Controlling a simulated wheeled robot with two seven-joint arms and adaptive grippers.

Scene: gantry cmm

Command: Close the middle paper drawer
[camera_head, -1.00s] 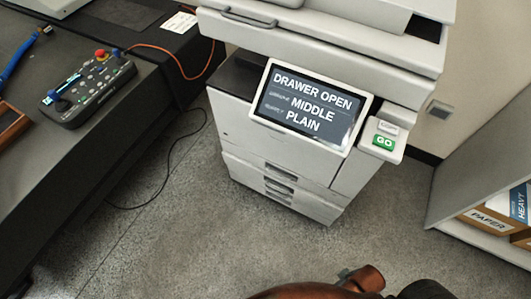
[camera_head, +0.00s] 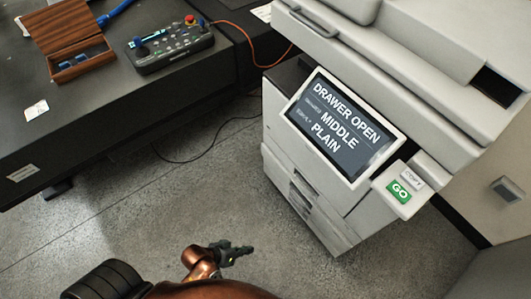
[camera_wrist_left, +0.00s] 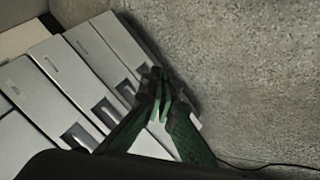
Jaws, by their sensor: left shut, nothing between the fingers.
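The white copier stands at the right in the head view. Its screen (camera_head: 338,125) reads DRAWER OPEN, MIDDLE, PLAIN. The stacked paper drawers (camera_head: 308,205) are low on its front, with dark handle recesses; they also show in the left wrist view (camera_wrist_left: 95,85). I cannot tell how far the middle drawer sticks out. My left gripper (camera_head: 243,249) is shut and empty, over the floor in front of and left of the drawers. In the left wrist view its fingertips (camera_wrist_left: 158,82) overlap the drawer fronts; contact cannot be told. My right gripper is not in view.
A green GO button (camera_head: 399,191) sits on the copier's side panel. The dark table (camera_head: 90,115) at the left carries a control box (camera_head: 170,45) and an open wooden case (camera_head: 75,42). A cable runs along the floor. The floor before the copier is clear.

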